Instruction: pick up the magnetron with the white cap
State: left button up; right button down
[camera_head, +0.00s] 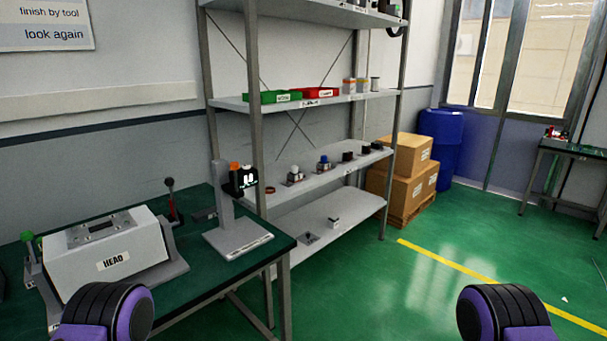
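A small dark unit with a whitish top (294,174) stands on the middle shelf of the metal rack, near its left end; it looks like the magnetron with the white cap, but it is small in the picture. To its right stands a similar unit with a blue cap (323,164). Further right are dark units (348,156) whose caps I cannot make out. Neither of my grippers shows; only purple and black parts of my arms appear at the bottom left and bottom right, far from the rack.
The rack's lower shelf (353,212) holds a small white-topped item (333,222). A green-topped bench (195,270) with a HEAD fixture (115,250) and a grey stand (225,200) is at left. Boxes (400,185) and a blue barrel (442,150) stand behind. Green floor (400,300) is clear.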

aim_at(294, 177)
jog(key=z, duration=0.65)
jog(key=i, duration=1)
jog(key=z, duration=0.7)
jog(key=i, duration=1.05)
jog(key=u, duration=0.05)
